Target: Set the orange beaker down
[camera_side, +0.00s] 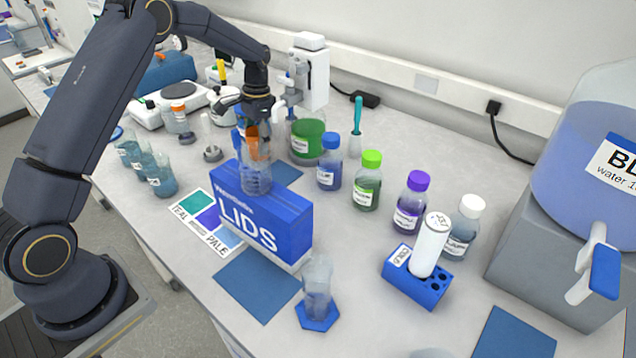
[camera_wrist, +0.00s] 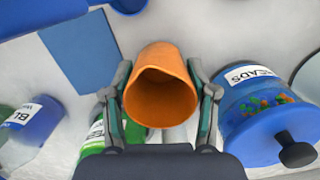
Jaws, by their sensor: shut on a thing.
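The orange beaker (camera_wrist: 160,90) is between the two fingers of my gripper (camera_wrist: 162,98) in the wrist view, with its open mouth toward the camera. In the side view the orange beaker (camera_side: 252,133) is mostly hidden below my gripper (camera_side: 258,112), above the back of the work area. My gripper is shut on it. A clear beaker (camera_side: 257,182) shows just below it, overlapping the blue LIDS box (camera_side: 262,215); I cannot tell whether it stands on or behind the box. Whether the orange beaker touches anything below is hidden.
Capped bottles, blue (camera_side: 329,177), green (camera_side: 367,190) and purple (camera_side: 408,215), stand to the right. A BEADS jar (camera_wrist: 255,100) is close on the right in the wrist view. Blue mats (camera_side: 257,285) (camera_side: 515,335) lie bare.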

